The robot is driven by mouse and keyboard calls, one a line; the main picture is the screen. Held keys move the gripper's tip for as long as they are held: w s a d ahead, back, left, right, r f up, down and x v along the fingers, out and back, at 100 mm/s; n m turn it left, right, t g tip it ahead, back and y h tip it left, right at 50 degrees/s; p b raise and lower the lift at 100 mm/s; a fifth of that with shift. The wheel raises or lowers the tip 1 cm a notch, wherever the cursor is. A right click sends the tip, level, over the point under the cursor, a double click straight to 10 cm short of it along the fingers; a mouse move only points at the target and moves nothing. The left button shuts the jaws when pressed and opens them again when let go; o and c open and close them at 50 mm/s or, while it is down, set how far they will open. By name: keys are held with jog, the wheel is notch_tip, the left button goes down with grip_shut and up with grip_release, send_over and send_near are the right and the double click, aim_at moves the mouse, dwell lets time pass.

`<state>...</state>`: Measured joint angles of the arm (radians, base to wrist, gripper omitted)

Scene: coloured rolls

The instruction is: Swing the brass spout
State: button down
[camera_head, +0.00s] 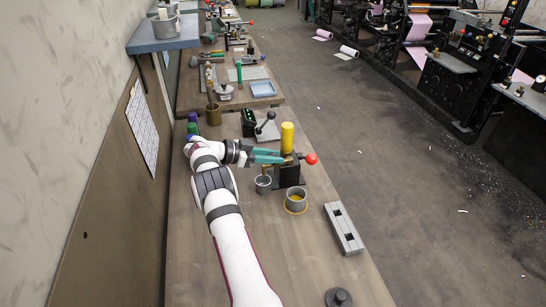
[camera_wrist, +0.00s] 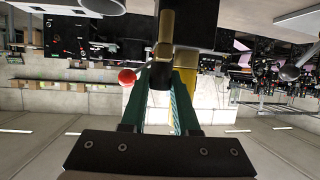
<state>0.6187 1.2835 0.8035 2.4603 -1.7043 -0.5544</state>
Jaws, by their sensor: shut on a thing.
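The brass spout (camera_wrist: 166,28) shows in the wrist view, running from a black block down to between my fingers. Its dark end lies between the teal fingertips. My gripper (camera_head: 281,157) reaches in from the left in the head view and is shut on the spout; its fingers also show in the wrist view (camera_wrist: 162,82). The black block (camera_head: 288,177) stands on the bench, with a yellow cylinder (camera_head: 287,137) upright beside the spout. A red ball (camera_head: 311,158) on a short lever sticks out to the right. My fingers hide much of the spout in the head view.
A small grey cup (camera_head: 263,185) and a wider grey cup (camera_head: 296,200) on a yellow ring stand in front of the block. A grey slotted bar (camera_head: 343,229) lies at the right edge. A black-knobbed lever device (camera_head: 266,128) stands behind.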

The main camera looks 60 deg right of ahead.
jog(key=shift+s+d+r, duration=0.1)
jog(key=shift+s+r, duration=0.05)
jog(key=c, duration=0.9)
grip_release()
jog(key=v, duration=1.2)
